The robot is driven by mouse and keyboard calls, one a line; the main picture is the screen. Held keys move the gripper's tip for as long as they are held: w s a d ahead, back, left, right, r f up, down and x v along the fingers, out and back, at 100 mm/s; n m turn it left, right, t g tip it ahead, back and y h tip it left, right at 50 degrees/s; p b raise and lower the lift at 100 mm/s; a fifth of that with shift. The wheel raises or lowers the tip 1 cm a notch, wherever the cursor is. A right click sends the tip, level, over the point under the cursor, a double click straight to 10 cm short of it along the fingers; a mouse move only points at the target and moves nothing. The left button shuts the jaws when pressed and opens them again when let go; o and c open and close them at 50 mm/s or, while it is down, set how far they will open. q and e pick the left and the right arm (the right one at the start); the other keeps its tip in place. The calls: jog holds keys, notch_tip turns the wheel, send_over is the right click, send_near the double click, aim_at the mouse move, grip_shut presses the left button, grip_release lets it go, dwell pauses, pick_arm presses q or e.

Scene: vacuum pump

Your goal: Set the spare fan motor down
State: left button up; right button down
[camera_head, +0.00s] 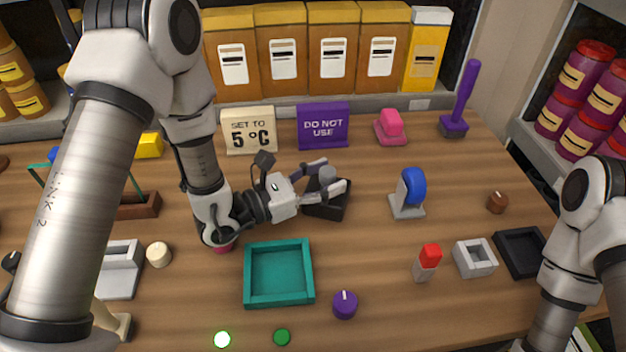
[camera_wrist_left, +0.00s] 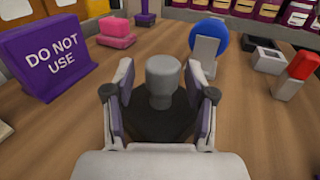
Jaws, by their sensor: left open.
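A grey, rounded cylinder that I take for the spare fan motor (camera_head: 327,174) stands upright on a dark, squarish base (camera_head: 325,212) in the middle of the table. In the left wrist view the motor (camera_wrist_left: 163,84) sits between the fingers, with the dark base (camera_wrist_left: 160,125) below it. My left gripper (camera_head: 334,176) is open, one finger on each side of the motor. The wrist view shows gaps between the fingers and the grey cylinder. My right gripper is out of view; only part of my right arm shows at the right.
A teal tray (camera_head: 279,303) lies in front of my left gripper. A blue disc on a grey stand (camera_head: 411,190) stands to the right. A purple "DO NOT USE" sign (camera_head: 322,126) and a "SET TO 5 °C" sign (camera_head: 249,131) stand behind. Bare wood lies between the motor and the disc.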

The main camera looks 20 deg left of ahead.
pick_arm(q)
jog(key=b+v, duration=0.1)
jog(key=v, duration=0.6)
jog(key=shift+w+a, duration=0.1)
jog(key=shift+s+a, duration=0.1)
jog(key=shift+s, duration=0.15)
